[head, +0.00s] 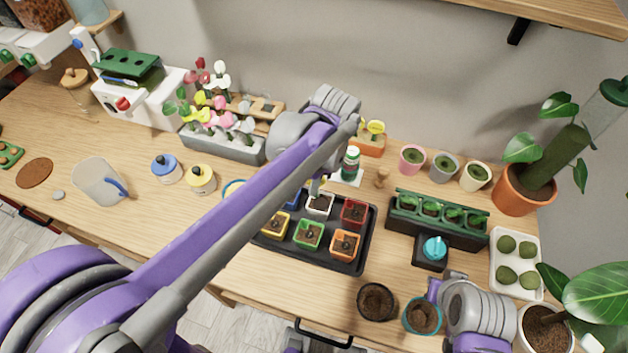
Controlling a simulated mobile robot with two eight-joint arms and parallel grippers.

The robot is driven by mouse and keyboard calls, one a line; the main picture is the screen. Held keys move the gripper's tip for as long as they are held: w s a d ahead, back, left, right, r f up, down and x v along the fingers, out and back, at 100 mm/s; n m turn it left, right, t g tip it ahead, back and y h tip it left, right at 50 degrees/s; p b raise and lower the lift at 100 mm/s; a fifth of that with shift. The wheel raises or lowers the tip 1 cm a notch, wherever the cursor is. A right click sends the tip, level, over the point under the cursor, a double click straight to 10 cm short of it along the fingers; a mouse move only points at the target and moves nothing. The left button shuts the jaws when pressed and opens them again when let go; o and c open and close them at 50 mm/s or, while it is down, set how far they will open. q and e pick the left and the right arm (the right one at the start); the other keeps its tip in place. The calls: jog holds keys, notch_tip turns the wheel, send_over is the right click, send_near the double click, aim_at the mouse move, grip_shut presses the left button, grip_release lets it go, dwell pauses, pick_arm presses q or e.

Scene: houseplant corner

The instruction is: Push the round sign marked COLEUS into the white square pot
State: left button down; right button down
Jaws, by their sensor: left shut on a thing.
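The white square pot (319,207) stands in the back row of a black tray (345,266), between a blue pot and a red pot. My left gripper (317,185) points down just above it, partly hidden by my forearm. It is shut on a small sign, of which only a pale yellow bit shows; its lettering cannot be read. I cannot tell whether the sign's lower end touches the soil. My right gripper (434,291) is low at the right, beside a teal-rimmed pot (423,316); its jaws are not clear.
Yellow, green and orange pots fill the tray's front row. An orange holder (367,146) with round yellow signs and a green-capped bottle (350,164) stand behind the tray. A green planter (437,220) stands to the right. The table's left front is mostly clear around a jug (97,184).

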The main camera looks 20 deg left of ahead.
pick_arm(q)
jog(key=shift+f, duration=0.5)
pick_arm(e)
jog(key=shift+s+f, duration=0.15)
jog(key=shift+f, duration=0.25)
pick_arm(q)
jog(key=shift+c, duration=2.3)
grip_release()
jog(key=shift+r, duration=0.1)
pick_arm(e)
jog(key=shift+r, duration=0.1)
pick_arm(q)
jog(key=shift+r+p, duration=1.8)
jog(key=shift+r, duration=1.7)
pick_arm(e)
jog(key=r, duration=0.1)
jog(key=w+r, duration=0.1)
jog(key=r, duration=0.1)
jog(key=w+r, duration=0.1)
jog(key=r, duration=0.1)
jog(key=shift+r, duration=0.1)
pick_arm(q)
jog(key=shift+f, duration=0.1)
pick_arm(e)
jog(key=shift+s, duration=0.1)
